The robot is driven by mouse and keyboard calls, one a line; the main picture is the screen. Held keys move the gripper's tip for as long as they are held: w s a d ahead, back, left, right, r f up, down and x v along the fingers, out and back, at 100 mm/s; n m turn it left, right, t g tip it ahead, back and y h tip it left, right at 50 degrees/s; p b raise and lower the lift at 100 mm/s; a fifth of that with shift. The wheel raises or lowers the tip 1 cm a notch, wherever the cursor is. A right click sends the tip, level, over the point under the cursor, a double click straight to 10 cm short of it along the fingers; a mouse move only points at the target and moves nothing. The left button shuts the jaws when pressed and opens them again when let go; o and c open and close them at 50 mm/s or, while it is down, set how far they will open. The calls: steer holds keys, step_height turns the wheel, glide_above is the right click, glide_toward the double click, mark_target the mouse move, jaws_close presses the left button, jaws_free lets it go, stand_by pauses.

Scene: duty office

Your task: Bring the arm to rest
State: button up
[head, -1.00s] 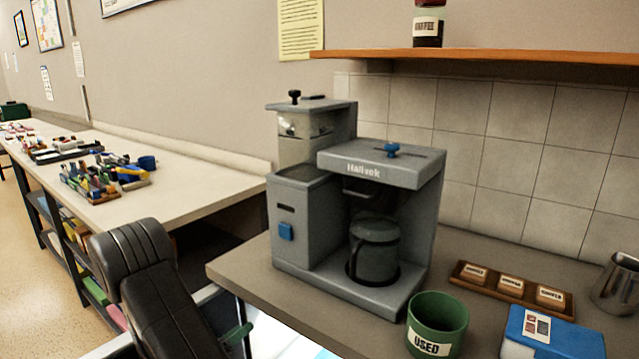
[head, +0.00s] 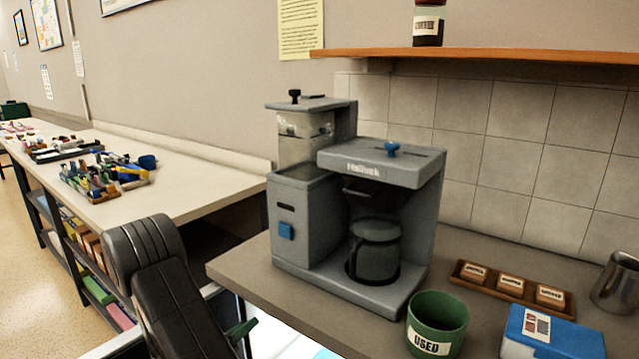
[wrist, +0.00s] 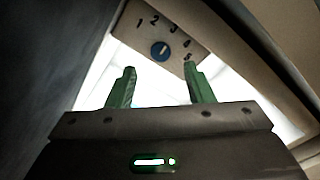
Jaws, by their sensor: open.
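My gripper (wrist: 160,80) shows in the wrist view with its two green fingers apart and nothing between them. Beyond the fingertips is a pale panel with a blue round knob (wrist: 160,50) and printed numbers around it. In the head view my black arm is folded at the lower left, beside the front left corner of the counter. One green finger (head: 241,331) shows there, low and in front of the counter edge; the rest of the gripper is hidden or out of frame.
A grey coffee machine (head: 300,225) with a glass jug (head: 375,250) stands on the counter (head: 255,272). A green "USED" tub (head: 437,318), a blue box (head: 560,335), a wooden tray (head: 467,281) and a metal pitcher (head: 617,285) are to its right. A long bench (head: 190,185) runs along the left.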

steer(key=x, duration=0.7)
steer(key=s+a+m+b, duration=0.4)
steer(key=s+m+b, duration=0.1)
steer(key=m, duration=0.3)
steer(key=shift+s, duration=0.55)
